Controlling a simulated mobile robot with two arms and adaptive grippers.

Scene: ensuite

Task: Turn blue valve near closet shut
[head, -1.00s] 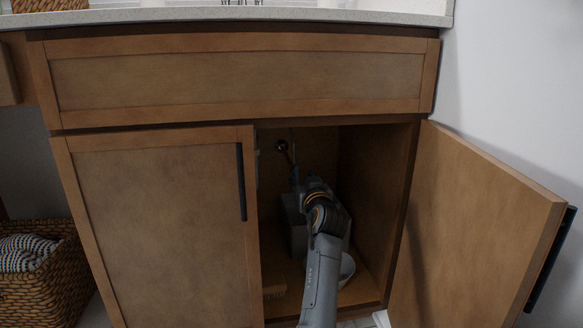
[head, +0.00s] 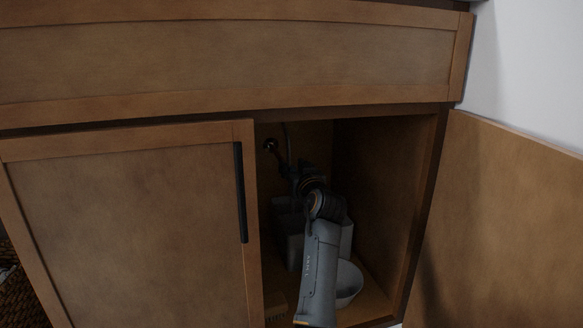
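My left arm reaches into the open right side of the wooden vanity cabinet (head: 385,190). My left gripper (head: 286,168) is small and dark near the cabinet's back wall, and its fingers are too dim to tell open from shut. A dark round fitting (head: 270,145) on the back wall, with a reddish part beside it, is just up and left of the gripper. I cannot tell whether they touch. No blue handle can be made out. My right gripper is not in view.
The left cabinet door (head: 125,230) is closed, and the right door (head: 505,230) stands wide open. Grey containers (head: 292,235) and a pale bowl (head: 348,283) stand inside around my arm. A woven basket (head: 22,295) is at the lower left.

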